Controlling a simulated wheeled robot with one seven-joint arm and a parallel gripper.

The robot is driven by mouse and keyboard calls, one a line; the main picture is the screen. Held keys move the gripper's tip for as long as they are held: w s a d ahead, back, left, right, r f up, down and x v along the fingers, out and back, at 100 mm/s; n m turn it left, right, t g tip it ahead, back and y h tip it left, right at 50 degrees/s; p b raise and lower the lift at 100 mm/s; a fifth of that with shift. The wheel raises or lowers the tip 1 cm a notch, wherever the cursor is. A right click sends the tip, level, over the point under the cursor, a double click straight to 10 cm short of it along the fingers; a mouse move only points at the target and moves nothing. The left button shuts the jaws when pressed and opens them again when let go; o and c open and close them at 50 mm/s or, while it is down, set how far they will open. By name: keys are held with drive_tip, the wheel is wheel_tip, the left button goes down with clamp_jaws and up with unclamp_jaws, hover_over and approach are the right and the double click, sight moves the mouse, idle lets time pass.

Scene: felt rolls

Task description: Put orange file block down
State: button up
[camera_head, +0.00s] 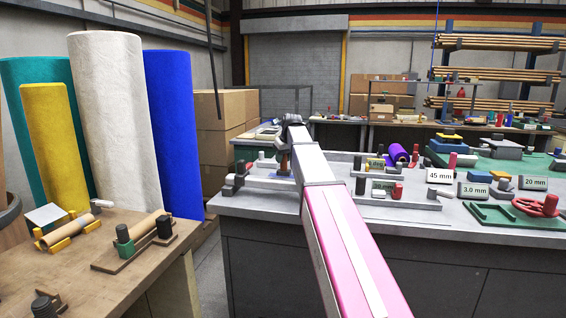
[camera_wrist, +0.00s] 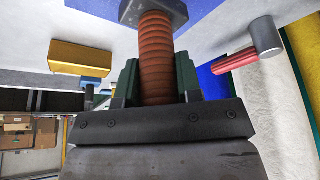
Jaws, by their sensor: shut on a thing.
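My gripper (camera_head: 291,130) is over the left end of the grey workbench (camera_head: 260,205). In the wrist view, the dark green fingers of my gripper (camera_wrist: 158,82) are shut on an orange-brown ribbed grip (camera_wrist: 157,60) with a wide dark grey end (camera_wrist: 153,12). I take this to be the orange file block. In the head view the orange-brown piece (camera_head: 284,161) shows only as a small part below my gripper, hanging close to the bench top. My arm covers some of it, and I cannot tell whether it touches the bench.
Small fixtures (camera_head: 240,178) stand left of my gripper, and a rail with red and grey parts (camera_head: 395,195) lies right of my arm. A purple roll (camera_head: 397,153) and label blocks (camera_head: 472,190) are farther right. Tall felt rolls (camera_head: 112,120) stand left.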

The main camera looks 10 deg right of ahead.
drive_tip(key=shift+f, duration=0.75)
drive_tip(key=o, duration=0.9)
drive_tip(key=shift+f, duration=0.15)
drive_tip(key=shift+o, duration=0.2)
drive_tip(key=v, duration=1.2)
drive_tip(key=shift+s, duration=0.15)
